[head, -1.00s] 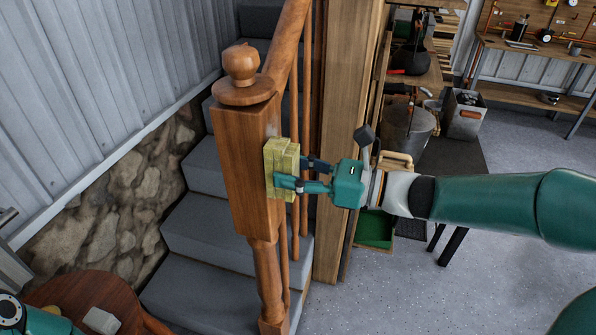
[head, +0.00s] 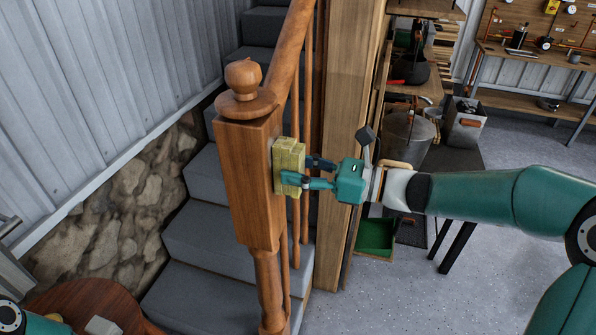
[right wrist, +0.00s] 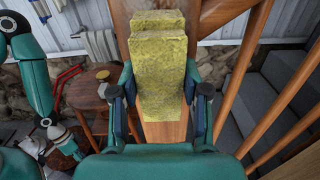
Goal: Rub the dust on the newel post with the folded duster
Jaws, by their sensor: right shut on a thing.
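The wooden newel post (head: 248,190), with a ball top, stands at the foot of the stairs. The folded duster (head: 289,168), a yellow-green block, is at the upper part of its right-hand face and appears to touch it. My right gripper (head: 308,172) is shut on the duster from the right. In the right wrist view the duster (right wrist: 158,65) sits upright between the two fingers, with the post (right wrist: 165,132) behind it. I cannot make out dust; the duster hides part of the face. My left arm shows at the left, its finger state unclear.
Balusters (head: 305,140) and a handrail rise behind the post, beside grey carpeted steps (head: 210,235). A round wooden table (head: 75,305) stands at the lower left. A wooden upright (head: 345,120) and a shelf with a bucket (head: 408,135) are to the right. Floor is clear at lower right.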

